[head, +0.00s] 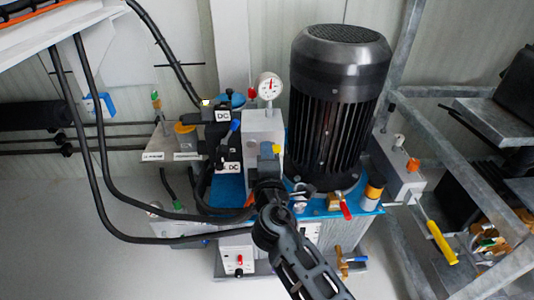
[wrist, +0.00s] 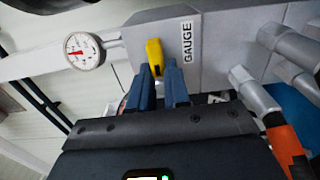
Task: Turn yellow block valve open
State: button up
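The yellow block valve handle (wrist: 154,57) stands out from a grey block beside a "GAUGE" label in the wrist view. My gripper (wrist: 159,72) has two blue fingers with a gap between them. The fingertips are at the near end of the handle, which shows between and just beyond them. I cannot tell whether either finger touches it. In the head view the handle is a small yellow spot (head: 276,149) on the grey block's front, and my gripper (head: 268,158) is beside it, partly hidden by my wrist.
A pressure gauge (wrist: 83,51) sits left of the block. Metal fittings (wrist: 290,45) crowd its right. A large black motor (head: 338,110) stands right of the block, and black hoses (head: 100,170) loop at the left. A long yellow handle (head: 441,243) is at far right.

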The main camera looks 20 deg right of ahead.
jog(key=o, duration=0.4)
jog(key=shift+s, duration=0.1)
jog(key=p+v, duration=0.1)
jog(key=v, duration=0.6)
jog(key=shift+s+a, duration=0.15)
jog(key=shift+s, duration=0.1)
